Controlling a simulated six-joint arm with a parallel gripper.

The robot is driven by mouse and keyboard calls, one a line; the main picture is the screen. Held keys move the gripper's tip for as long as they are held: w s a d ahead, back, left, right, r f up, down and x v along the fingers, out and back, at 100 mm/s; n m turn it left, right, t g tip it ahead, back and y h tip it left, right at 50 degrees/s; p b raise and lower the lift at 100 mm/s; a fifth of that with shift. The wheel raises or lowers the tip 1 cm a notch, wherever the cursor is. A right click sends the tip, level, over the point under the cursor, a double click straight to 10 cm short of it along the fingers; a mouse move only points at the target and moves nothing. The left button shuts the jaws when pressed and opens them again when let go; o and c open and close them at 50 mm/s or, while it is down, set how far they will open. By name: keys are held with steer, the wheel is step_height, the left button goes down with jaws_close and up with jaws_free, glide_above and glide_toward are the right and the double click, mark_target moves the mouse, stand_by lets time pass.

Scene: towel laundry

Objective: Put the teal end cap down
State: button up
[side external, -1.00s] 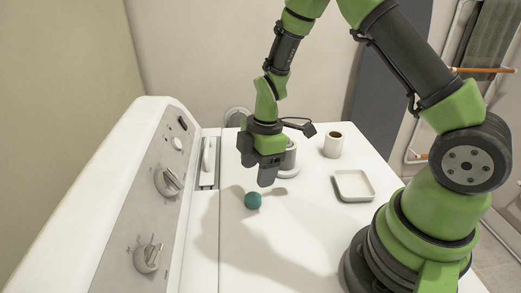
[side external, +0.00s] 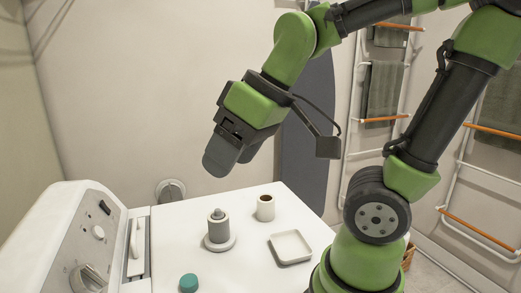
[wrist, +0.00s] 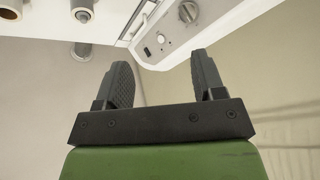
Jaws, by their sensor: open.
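The teal end cap (side external: 188,283) stands on the white washer top (side external: 175,235) near the bottom edge of the side view, partly cut off there. Nothing touches it. My gripper (side external: 228,160) is up in the air, tilted, well above and apart from the cap. In the wrist view my gripper (wrist: 162,68) has its two dark fingers wide apart with nothing between them. The cap does not show in the wrist view.
A grey cylinder on a round white base (side external: 220,230) stands on the washer top. Behind it is a white cup with brown inside (side external: 265,207); to the right is a shallow square tray (side external: 290,247). The control panel (side external: 80,245) rises at left. Towel racks (side external: 385,90) stand behind.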

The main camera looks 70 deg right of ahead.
steer(key=s+m, duration=0.2)
steer(key=s+r+m+t, duration=0.1)
steer(key=s, duration=0.1)
steer(key=shift+s+a+r+m, duration=0.1)
steer(key=shift+s+a+m, duration=0.1)
steer(key=shift+m, duration=0.2)
